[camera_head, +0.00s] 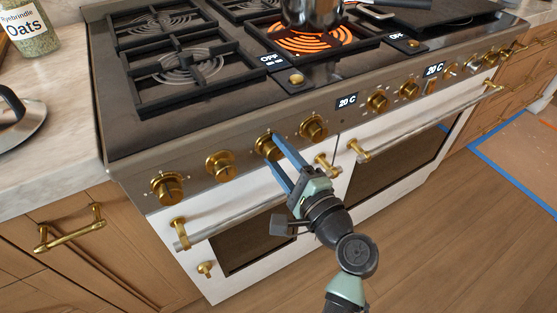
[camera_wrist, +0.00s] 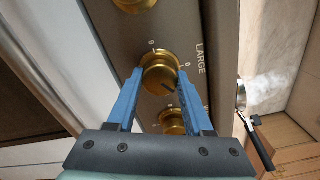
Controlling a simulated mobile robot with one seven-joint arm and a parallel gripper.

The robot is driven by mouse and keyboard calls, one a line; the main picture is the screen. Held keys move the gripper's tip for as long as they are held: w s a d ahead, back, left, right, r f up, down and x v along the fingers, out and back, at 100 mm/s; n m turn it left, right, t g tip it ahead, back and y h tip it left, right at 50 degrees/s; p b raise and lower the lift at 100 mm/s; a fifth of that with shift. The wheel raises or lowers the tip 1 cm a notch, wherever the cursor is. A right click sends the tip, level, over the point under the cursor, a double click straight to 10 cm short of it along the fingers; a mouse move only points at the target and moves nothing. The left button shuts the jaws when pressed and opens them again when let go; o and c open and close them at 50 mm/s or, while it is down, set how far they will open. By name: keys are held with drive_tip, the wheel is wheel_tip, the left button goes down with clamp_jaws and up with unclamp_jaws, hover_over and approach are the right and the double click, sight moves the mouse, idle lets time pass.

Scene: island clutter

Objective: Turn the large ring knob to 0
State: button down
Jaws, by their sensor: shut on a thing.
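The gold knob (camera_wrist: 160,72) sits between the two blue fingers of my gripper (camera_wrist: 161,80) in the wrist view, with the word LARGE printed beside it on the panel. A "0" mark is at its right and another digit at its upper left. A short dark line on its face points to the lower right, off the "0". In the head view my gripper (camera_head: 274,147) is at the third knob from the left (camera_head: 265,145) on the front panel, shut on it; the fingers cover part of it.
Other gold knobs (camera_head: 313,127) (camera_head: 220,165) flank it closely. Oven door handles (camera_head: 235,228) stick out below. On the stove top, a metal pot (camera_head: 313,12) stands over a glowing orange burner (camera_head: 312,38). The floor (camera_head: 440,240) in front is clear.

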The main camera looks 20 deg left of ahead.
drive_tip(key=n+b, duration=0.1)
drive_tip(key=n, duration=0.1)
drive_tip(key=n+b, duration=0.3)
drive_tip(key=shift+f+n, duration=0.25)
drive_tip(key=shift+n, duration=0.05)
drive_tip(key=n+b, duration=0.3)
drive_tip(key=n, duration=0.1)
drive_tip(key=shift+r+n+b, duration=0.15)
drive_tip(key=shift+n+b, duration=0.25)
drive_tip(key=shift+r+n, duration=0.1)
drive_tip(key=shift+n, duration=0.2)
drive_tip(key=shift+c, duration=1.4)
unclamp_jaws()
drive_tip(key=p+v, duration=0.2)
drive_tip(key=v, duration=1.1)
